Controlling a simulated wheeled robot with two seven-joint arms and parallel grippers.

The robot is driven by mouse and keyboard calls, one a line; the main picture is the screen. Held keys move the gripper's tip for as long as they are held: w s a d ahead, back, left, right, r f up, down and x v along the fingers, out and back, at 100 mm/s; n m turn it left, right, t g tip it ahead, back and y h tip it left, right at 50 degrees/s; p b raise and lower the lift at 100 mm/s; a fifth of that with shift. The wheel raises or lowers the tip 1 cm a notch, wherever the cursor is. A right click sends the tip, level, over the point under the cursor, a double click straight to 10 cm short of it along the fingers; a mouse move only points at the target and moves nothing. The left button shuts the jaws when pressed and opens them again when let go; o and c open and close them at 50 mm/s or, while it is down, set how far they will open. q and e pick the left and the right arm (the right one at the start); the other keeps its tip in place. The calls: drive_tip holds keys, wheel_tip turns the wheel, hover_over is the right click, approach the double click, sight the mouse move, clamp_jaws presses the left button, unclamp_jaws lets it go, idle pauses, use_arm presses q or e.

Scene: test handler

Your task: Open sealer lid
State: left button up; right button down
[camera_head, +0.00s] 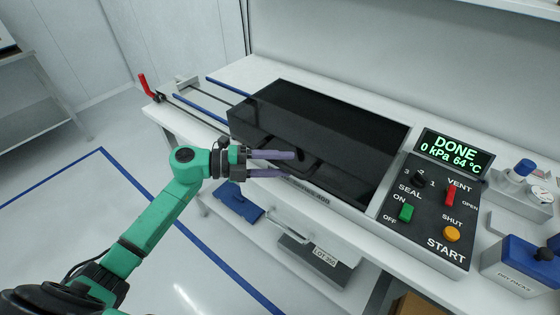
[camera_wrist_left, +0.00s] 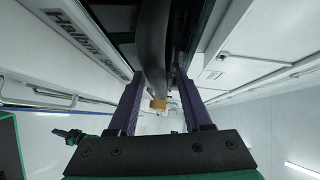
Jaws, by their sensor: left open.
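The sealer (camera_head: 410,245) stands on the white bench, with its dark glossy lid (camera_head: 335,125) lying down over the chamber. My left gripper (camera_head: 290,164) is open at the lid's front edge, its two purple fingers pointing right across the lid in the head view. In the left wrist view, the same fingers (camera_wrist_left: 160,105) stand apart, with a dark curved part in line with the gap between them. I cannot tell whether they touch it. The sealer's display (camera_head: 455,152) reads DONE, 0 kPa, 64 °C.
The control panel has a red vent lever (camera_head: 450,195), a green switch (camera_head: 406,212) and an orange start button (camera_head: 452,233). A rail frame with a red handle (camera_head: 148,85) lies left of the sealer. A blue item (camera_head: 238,202) lies on the lower shelf. A wall stands behind the bench.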

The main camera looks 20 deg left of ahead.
use_arm(q)
drive_tip(key=shift+f, duration=0.1)
drive_tip(key=shift+w, duration=0.1)
clamp_jaws()
idle(1.1)
